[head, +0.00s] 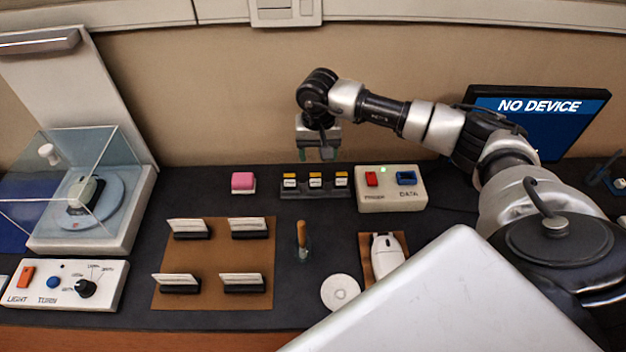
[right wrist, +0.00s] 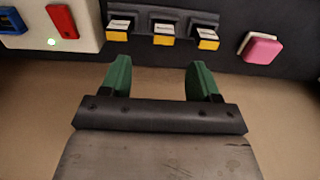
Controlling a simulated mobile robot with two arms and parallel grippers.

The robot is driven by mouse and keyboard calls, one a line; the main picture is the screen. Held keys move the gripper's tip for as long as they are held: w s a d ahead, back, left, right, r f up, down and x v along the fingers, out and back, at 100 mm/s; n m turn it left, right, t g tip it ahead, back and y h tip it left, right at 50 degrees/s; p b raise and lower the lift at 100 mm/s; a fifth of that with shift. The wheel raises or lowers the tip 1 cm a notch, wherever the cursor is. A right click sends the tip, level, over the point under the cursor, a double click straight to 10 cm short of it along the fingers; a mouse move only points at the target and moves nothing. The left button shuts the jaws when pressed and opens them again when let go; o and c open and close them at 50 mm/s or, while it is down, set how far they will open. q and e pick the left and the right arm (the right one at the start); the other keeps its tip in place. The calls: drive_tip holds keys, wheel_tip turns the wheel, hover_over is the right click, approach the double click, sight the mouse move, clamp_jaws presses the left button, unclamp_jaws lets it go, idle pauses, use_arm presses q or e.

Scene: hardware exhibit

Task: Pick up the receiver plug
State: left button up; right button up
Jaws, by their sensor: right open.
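Three small plugs with yellow and white tops stand in a row in a black rack (head: 302,194) near the back of the dark bench: a left plug (head: 289,180), a middle plug (head: 315,180) and a right plug (head: 341,180). I cannot tell which is the receiver plug. In the right wrist view the plugs show reversed, the middle one (right wrist: 163,34) beyond and between my green fingers. My right gripper (head: 326,153) is open and empty, behind and above the rack, touching no plug; it also shows in the right wrist view (right wrist: 159,78). My left gripper is not in view.
Right of the rack is a box (head: 392,202) with a red switch and blue DATA socket; left is a pink block (head: 243,181). A brown mat (head: 211,268) with several card holders, a wooden-handled tool (head: 302,237) and white mouse (head: 386,255) lie in front. A monitor (head: 545,112) reads NO DEVICE.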

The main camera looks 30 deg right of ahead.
sight(315, 175)
wheel_tip(315, 175, down, 3)
drive_tip(key=shift+s+f, duration=0.1)
drive_tip(key=f, duration=0.1)
drive_tip(key=f+p, duration=0.1)
drive_tip(key=f, duration=0.1)
drive_tip(key=f+p, duration=0.1)
drive_tip(key=shift+w+a+f, duration=0.2)
drive_tip(key=shift+w+f, duration=0.05)
drive_tip(key=shift+f, duration=0.45)
drive_tip(key=c, duration=1)
drive_tip(key=shift+r, duration=0.15)
